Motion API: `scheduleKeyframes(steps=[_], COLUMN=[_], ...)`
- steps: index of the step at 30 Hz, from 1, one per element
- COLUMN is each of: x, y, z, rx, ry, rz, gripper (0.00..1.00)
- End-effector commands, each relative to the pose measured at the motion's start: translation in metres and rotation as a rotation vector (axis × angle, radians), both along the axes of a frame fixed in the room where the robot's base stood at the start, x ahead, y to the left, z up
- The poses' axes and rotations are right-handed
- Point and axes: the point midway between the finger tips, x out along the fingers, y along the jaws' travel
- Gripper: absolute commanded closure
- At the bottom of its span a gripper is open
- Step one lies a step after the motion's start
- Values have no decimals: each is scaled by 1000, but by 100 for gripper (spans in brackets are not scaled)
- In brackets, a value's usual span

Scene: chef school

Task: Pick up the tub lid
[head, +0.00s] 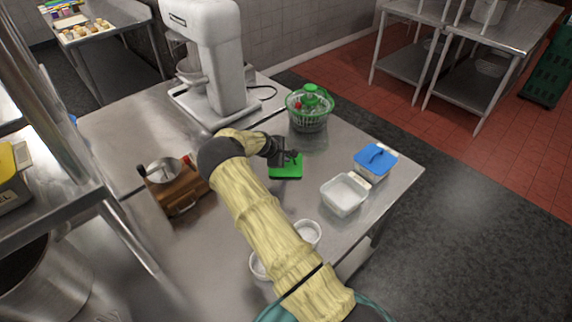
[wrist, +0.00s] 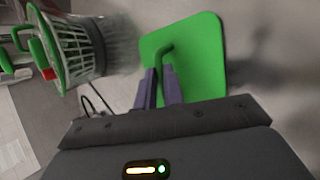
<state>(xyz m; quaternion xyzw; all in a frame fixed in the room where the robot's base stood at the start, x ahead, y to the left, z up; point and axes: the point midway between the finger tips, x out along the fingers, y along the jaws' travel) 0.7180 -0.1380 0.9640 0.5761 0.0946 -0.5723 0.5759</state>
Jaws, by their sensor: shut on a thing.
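The tub lid is a flat green square with rounded corners and a raised handle (head: 287,173). It also shows in the wrist view (wrist: 205,60), ahead of the fingers. My gripper (head: 288,157) is shut on the lid's handle; its two fingers (wrist: 161,75) meet the handle near the lid's near-left part in the wrist view. I cannot tell surely how far the lid is above the steel counter. An open white tub (head: 344,196) stands on the counter to the right of the lid.
A salad spinner (head: 310,108) with green trim stands behind the lid. A blue-lidded tub (head: 374,162) is at the right near the counter edge. A stand mixer (head: 215,65), a wooden grinder (head: 175,187) and a white bowl (head: 307,234) also share the steel counter (head: 360,132).

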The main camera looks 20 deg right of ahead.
Motion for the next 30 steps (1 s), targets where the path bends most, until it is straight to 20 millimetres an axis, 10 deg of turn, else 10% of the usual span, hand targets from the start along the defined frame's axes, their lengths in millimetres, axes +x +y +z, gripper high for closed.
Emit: scheduleKeyframes(steps=[11, 30], x=[1, 0], y=[0, 0], z=[11, 99], rx=[0, 0], ry=[-2, -1], rz=[0, -1], gripper=[100, 100])
